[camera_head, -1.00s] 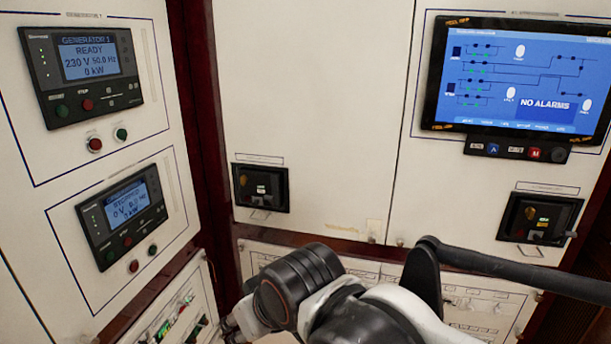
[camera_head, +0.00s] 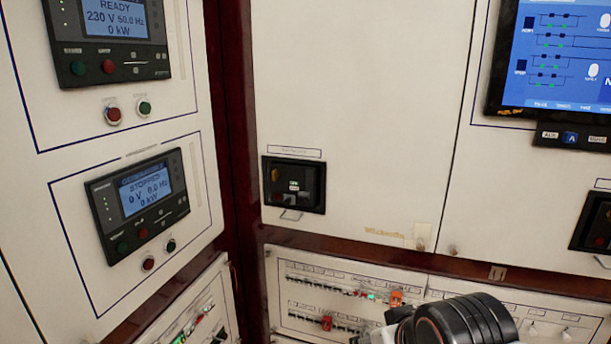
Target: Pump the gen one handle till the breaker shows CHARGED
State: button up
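A black breaker unit (camera_head: 293,185) sits in the white middle panel, left of centre. It has a yellowish part at its left, a small lit window in the middle and a wire-like loop under its lower edge. The label above it is too small to read, and so is any CHARGED mark. A second black breaker unit (camera_head: 592,222) is cut off at the right edge. I cannot tell from its label which generator either belongs to.
On the left panel, a generator controller (camera_head: 137,202) reads STOPPED, and another (camera_head: 108,40) above it reads READY. A blue display screen (camera_head: 562,58) is at the upper right. Rows of small breakers (camera_head: 335,295) fill the lower panels. The white panel face is unobstructed.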

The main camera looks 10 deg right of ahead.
aim_at(304, 195)
jog(key=i+j+u, duration=0.15)
jog(key=i+j, duration=0.6)
jog(key=i, duration=0.15)
